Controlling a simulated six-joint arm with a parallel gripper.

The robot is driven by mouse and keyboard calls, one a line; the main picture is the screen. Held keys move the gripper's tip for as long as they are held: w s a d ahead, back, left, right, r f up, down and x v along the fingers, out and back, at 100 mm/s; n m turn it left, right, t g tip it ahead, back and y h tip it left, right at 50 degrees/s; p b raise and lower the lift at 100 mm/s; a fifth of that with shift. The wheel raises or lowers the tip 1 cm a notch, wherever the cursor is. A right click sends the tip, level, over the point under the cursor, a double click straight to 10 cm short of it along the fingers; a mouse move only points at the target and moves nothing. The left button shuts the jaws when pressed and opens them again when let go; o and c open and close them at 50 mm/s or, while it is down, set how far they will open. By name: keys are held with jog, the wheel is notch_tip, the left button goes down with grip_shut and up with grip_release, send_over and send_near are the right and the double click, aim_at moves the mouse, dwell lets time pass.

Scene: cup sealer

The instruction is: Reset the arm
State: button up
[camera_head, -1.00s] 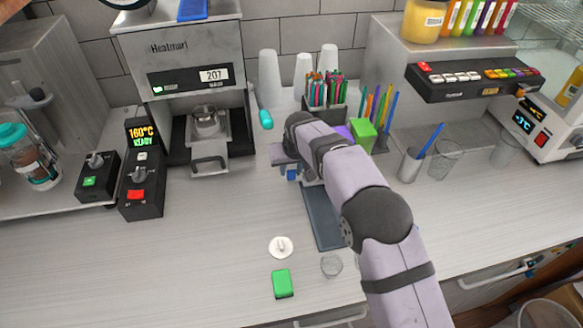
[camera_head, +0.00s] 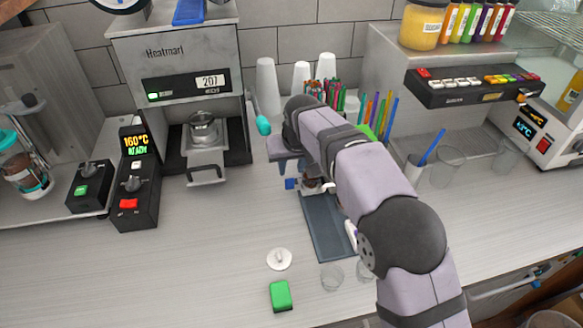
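My arm reaches in from the lower right across the counter, its forearm pale lilac with dark joints. My gripper (camera_head: 312,186) is at its far end, low over the dark mat (camera_head: 325,232), mostly hidden by my wrist and forearm. I cannot see its fingertips clearly or tell whether it holds anything. The cup sealer (camera_head: 180,55) stands at the back left, its display reading 207. Its holder (camera_head: 205,168) is pulled forward, with a metallic-looking cup (camera_head: 203,127) in it. My gripper is to the right of the sealer, apart from it.
Control boxes (camera_head: 135,185) stand left of the sealer. A white lid-like disc (camera_head: 279,259), a green block (camera_head: 281,295) and clear cups (camera_head: 331,277) lie near the front. White cups (camera_head: 268,85) and a straw holder stand behind my wrist. The left-centre counter is clear.

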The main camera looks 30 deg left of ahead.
jog(key=s+d+f+m+g+h+p, duration=0.15)
jog(key=s+d, duration=0.25)
jog(key=d, duration=1.2)
jog(key=s+d+r+m+g+h, duration=0.1)
jog(key=s+d+g, duration=0.15)
jog(key=d, duration=1.35)
jog(key=s+d+f+m, duration=0.3)
jog(key=s+d, duration=0.3)
jog(key=d, duration=0.2)
jog(key=s+d+f+m+b, duration=0.1)
jog(key=s+d+f+m, duration=0.2)
jog(key=s+d, duration=0.3)
jog(key=d, duration=0.2)
jog(key=shift+d+t+h, duration=0.35)
jog(key=shift+d+t, duration=0.05)
